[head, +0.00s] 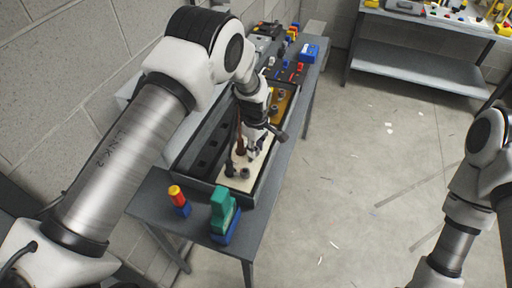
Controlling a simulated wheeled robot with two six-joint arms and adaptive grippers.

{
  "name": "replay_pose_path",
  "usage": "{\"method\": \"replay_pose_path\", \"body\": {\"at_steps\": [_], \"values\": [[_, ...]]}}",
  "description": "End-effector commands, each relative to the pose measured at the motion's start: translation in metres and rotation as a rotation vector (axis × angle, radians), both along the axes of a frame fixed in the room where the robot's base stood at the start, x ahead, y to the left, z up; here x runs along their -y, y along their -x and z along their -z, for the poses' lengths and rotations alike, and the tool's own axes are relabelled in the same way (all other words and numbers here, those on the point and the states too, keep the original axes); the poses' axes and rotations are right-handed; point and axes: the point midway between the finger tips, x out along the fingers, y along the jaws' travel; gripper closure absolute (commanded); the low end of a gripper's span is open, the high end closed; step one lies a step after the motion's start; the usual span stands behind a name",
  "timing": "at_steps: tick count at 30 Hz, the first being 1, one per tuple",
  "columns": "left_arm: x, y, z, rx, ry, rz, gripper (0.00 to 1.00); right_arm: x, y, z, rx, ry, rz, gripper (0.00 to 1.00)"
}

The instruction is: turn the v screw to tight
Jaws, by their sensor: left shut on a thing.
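My left gripper (255,150) reaches down over a cream panel (238,184) set in a dark open case on the grey bench. It is shut on a small part standing on that panel, which I take to be the v screw; the fingers hide most of it. Small dark knobs stand on the panel nearby, one (244,173) just in front of the gripper and one (229,168) to its left. A thin brown upright rod shows close to the gripper's left side. My right arm shows at the right edge, but its gripper is out of view.
A green block on a blue base (222,212) and a red, yellow and blue piece (179,201) stand at the bench's near end. A blue box (309,53) and small coloured parts lie at the far end. A second bench (415,68) stands back right. The floor between is open.

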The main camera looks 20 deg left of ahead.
Motion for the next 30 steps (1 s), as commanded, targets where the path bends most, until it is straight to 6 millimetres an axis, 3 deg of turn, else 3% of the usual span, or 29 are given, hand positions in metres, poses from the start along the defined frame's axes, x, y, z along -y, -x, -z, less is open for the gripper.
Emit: {"method": "replay_pose_path", "body": {"at_steps": [11,30], "values": [[-0.001,0.002,0.006,-0.007,-0.001,0.223,1.00,0.000,0.000,0.014,0.000,0.000,0.000,0.60],[-0.001,0.003,0.005,-0.009,-0.001,0.826,1.00,0.000,0.000,0.030,0.000,0.000,0.000,0.60]]}}
